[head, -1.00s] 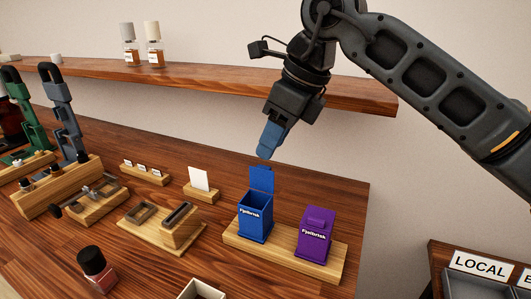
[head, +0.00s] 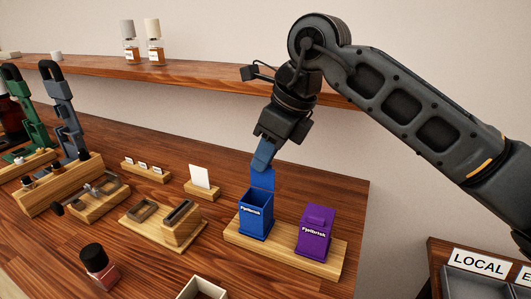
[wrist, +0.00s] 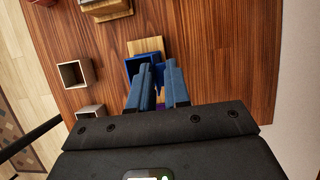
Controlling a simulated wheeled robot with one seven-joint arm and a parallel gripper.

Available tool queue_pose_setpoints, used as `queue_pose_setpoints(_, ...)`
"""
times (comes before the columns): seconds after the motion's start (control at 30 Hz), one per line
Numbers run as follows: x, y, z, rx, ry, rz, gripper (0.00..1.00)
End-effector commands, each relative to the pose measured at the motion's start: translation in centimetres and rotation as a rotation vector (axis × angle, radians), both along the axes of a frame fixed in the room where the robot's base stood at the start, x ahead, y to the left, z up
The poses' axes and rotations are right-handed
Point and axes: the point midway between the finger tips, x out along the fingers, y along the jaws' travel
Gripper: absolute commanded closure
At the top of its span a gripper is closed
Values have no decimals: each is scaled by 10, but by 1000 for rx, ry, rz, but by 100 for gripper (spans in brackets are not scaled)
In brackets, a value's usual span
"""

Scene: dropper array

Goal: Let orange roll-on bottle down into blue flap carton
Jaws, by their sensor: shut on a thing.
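The blue flap carton (head: 256,216) stands upright on a wooden base, its top open and its flap (head: 263,181) raised at the back. In the wrist view its blue rim (wrist: 131,66) shows just ahead of the fingertips. My gripper (head: 262,164) points down above the carton, its blue fingers overlapping the top of the flap in the head view. It also shows in the wrist view (wrist: 157,67), with a narrow gap between the fingers. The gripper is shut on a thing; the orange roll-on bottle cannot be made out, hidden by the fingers.
A purple carton (head: 316,235) stands to the right on the same wooden base (head: 285,254). A white card (head: 200,176) stands behind left. A dark-capped red bottle (head: 98,266) and an open box (head: 203,288) are in front. A shelf (head: 200,73) runs along the wall behind.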

Motion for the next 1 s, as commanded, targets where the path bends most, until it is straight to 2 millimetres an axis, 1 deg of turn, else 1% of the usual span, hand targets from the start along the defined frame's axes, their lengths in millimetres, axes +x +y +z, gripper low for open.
queue_pose_setpoints(0.03,0,0,0,0,0,0,97)
queue_pose_setpoints(0.07,0,0,0,0,0,0,100)
queue_pose_setpoints(0.27,0,0,0,0,1,-1,100)
queue_pose_setpoints(0.6,8,-3,-1,37,103,-1,100)
queue_pose_setpoints(0.83,8,-3,-2,37,104,-1,100)
queue_pose_setpoints(0.87,8,-3,-2,37,103,-1,82)
queue_pose_setpoints(1.0,8,-3,-2,37,103,-1,69)
